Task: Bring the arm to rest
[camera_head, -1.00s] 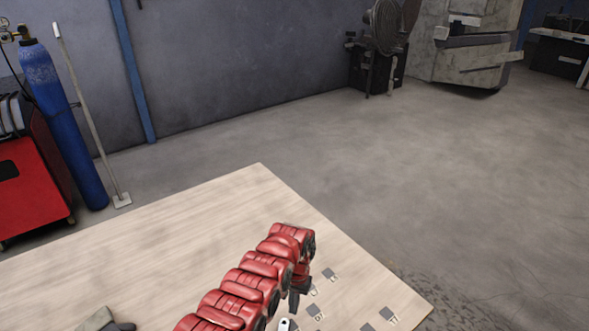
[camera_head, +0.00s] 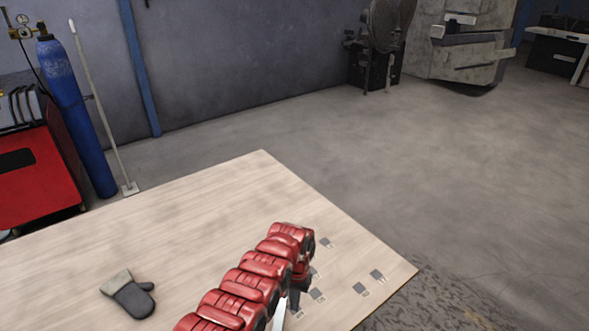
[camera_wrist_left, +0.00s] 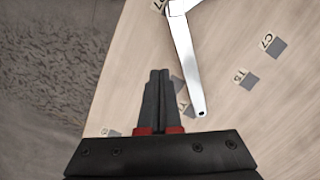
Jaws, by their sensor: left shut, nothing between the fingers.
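My red left arm reaches over the pale wooden table (camera_head: 200,215) in the head view, its black left gripper (camera_head: 299,300) hanging down near the right side. In the left wrist view the two dark fingers (camera_wrist_left: 158,75) are together, with nothing between them. A long pale metal bracket (camera_wrist_left: 185,55) with a small hole near its end lies beside the fingers, to their right and apart from them. Part of it shows in the head view (camera_head: 279,316), partly hidden by my arm. My right gripper is not in view.
Several small grey marked squares (camera_head: 377,275) lie on the table near its right edge. A grey glove (camera_head: 130,296) lies at the left. A blue gas cylinder (camera_head: 75,115) and red cart (camera_head: 38,175) stand beyond. Open floor (camera_head: 450,150) lies to the right.

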